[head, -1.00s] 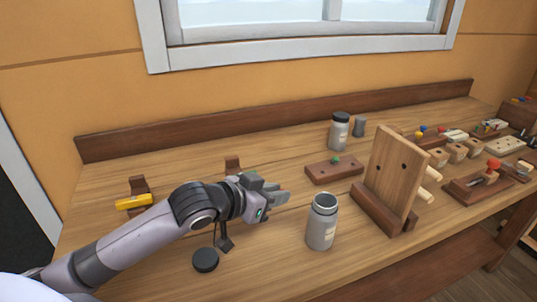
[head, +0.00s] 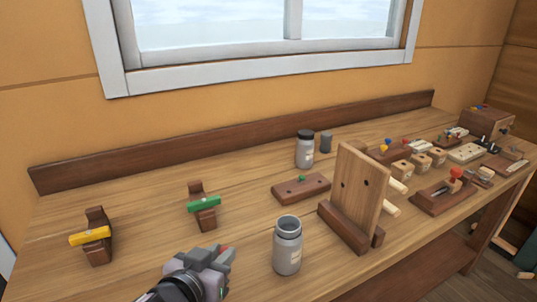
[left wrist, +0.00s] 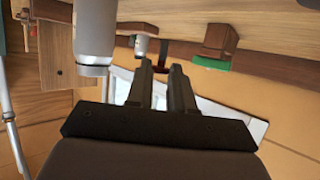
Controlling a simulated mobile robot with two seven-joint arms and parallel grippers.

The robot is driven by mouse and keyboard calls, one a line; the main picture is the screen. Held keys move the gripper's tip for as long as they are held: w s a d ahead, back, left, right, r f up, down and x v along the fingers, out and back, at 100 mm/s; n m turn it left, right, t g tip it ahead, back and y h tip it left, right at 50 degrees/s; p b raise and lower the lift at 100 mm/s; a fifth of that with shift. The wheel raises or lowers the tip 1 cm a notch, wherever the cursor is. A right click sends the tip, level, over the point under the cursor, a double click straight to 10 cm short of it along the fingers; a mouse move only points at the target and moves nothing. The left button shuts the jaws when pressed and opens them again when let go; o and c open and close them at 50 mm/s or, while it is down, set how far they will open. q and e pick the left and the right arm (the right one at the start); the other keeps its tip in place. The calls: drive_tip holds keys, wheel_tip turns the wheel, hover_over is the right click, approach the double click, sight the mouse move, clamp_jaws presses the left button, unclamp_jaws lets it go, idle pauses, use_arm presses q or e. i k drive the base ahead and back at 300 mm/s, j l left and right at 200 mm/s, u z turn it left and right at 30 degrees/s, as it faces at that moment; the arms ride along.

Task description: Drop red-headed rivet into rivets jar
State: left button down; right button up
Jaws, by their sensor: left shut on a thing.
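My left gripper (head: 218,257) is low in the head view, left of an open grey jar (head: 287,250) with a pale label. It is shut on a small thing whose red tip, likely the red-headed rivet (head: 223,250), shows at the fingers. A second grey jar (head: 304,150) with a black lid stands farther back. The label writing is too small to read. My right gripper is not in view.
A brown block with a green peg (head: 302,187) lies behind the open jar. An upright wooden board (head: 357,190) stands right of it. Brown holders with yellow (head: 90,236) and green (head: 204,204) bars are at left. Several small parts crowd the right.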

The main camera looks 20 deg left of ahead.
sight(291, 264)
drive_tip(key=i+l+u, duration=0.4)
drive_tip(key=l+u, duration=0.25)
drive_tip(key=i+l+u, duration=0.1)
drive_tip(key=l+u, duration=0.2)
drive_tip(key=l, duration=0.15)
